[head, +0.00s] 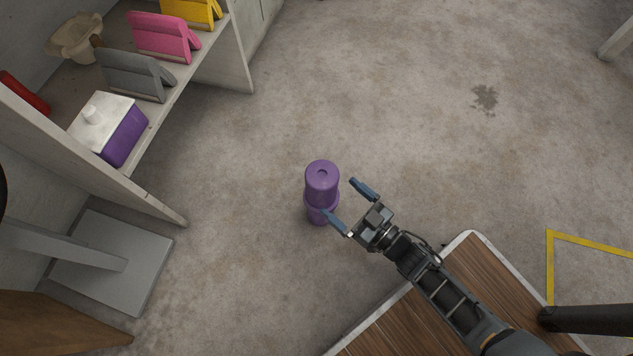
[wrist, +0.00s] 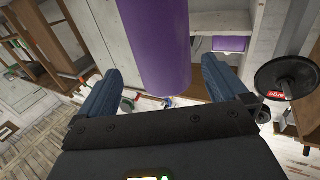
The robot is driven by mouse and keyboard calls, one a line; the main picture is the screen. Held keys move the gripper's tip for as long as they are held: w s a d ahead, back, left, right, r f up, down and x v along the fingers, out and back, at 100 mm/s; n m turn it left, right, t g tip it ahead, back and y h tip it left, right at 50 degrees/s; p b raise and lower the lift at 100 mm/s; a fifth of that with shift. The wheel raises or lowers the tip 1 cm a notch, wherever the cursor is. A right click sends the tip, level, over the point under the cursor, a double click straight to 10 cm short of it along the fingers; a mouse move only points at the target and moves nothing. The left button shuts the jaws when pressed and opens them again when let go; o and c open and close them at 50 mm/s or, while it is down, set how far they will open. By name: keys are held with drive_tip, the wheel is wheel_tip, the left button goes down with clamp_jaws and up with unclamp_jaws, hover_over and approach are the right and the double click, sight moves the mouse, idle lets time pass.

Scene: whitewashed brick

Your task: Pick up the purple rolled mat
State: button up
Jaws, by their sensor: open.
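The purple rolled mat (head: 322,182) stands upright on the concrete floor in the middle of the head view. It is a purple cylinder with a small dark hole in its top. My gripper (head: 348,202) is open, with its blue fingers spread. In the head view one finger overlaps the lower part of the mat and the other is off to its right. In the wrist view the mat (wrist: 156,45) rises between the two fingers, with gaps on both sides. I cannot tell whether a finger touches it.
A shelf unit at the left holds a purple box with a white lid (head: 110,128), grey (head: 135,75), pink (head: 165,38) and yellow items, and a beige bowl (head: 76,38). A wooden-topped surface (head: 400,318) lies at the lower right. Floor behind the mat is clear.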

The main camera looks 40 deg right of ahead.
drive_tip(key=w, duration=0.2)
drive_tip(key=shift+w+a, duration=0.2)
drive_tip(key=shift+w, duration=0.1)
drive_tip(key=w, duration=0.1)
drive_tip(key=w+b, duration=0.1)
drive_tip(key=w+a+b, duration=0.1)
drive_tip(key=shift+w+f, duration=0.3)
drive_tip(key=shift+w, duration=0.05)
drive_tip(key=shift+w+b, duration=0.3)
drive_tip(key=shift+w, duration=0.25)
drive_tip(key=shift+r, duration=0.15)
drive_tip(key=c, duration=1.7)
